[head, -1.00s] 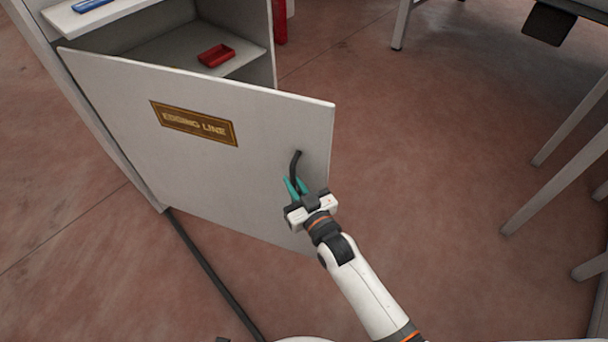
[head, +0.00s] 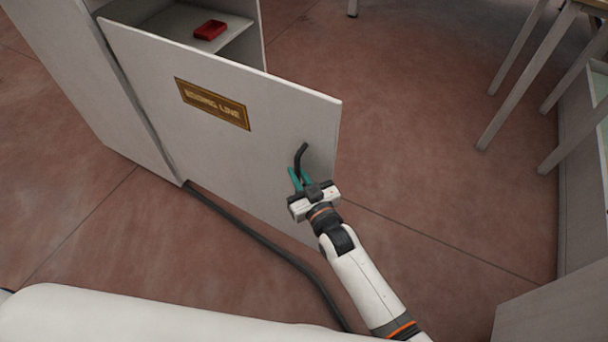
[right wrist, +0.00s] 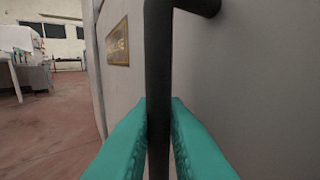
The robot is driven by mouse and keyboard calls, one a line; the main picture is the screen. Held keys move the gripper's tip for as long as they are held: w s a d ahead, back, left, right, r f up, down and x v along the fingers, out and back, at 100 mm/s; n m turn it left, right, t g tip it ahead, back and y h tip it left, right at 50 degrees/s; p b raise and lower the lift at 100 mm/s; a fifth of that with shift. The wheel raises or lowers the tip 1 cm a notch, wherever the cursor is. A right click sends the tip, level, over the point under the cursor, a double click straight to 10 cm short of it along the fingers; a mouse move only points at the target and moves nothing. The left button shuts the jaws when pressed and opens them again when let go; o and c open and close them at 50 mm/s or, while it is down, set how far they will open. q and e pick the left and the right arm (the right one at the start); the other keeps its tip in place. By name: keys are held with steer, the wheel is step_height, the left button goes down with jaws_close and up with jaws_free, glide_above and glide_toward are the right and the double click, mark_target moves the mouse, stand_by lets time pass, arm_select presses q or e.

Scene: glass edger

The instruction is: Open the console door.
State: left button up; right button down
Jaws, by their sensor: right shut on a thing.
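The console door (head: 215,140) is a pale grey panel with a brown "EDGING LINE" plate (head: 212,103). It stands swung open from the console (head: 125,85), hinged on its left side. A black bar handle (head: 301,158) is near its free right edge. My right gripper (head: 300,180) is shut on the handle, with its teal fingers on either side of the bar. In the right wrist view the handle (right wrist: 159,80) runs upright between the two fingertips (right wrist: 158,120). My left gripper is not in view.
A red tray (head: 210,30) sits on a shelf inside the console. A dark cable (head: 260,240) lies on the floor below the door. Table legs (head: 510,95) and a grey cabinet (head: 575,185) stand at the right. Floor right of the door is clear.

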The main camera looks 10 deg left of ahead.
steer(key=shift+s+a+r, duration=0.2)
steer(key=shift+a+r, duration=0.05)
steer(key=shift+a, duration=0.05)
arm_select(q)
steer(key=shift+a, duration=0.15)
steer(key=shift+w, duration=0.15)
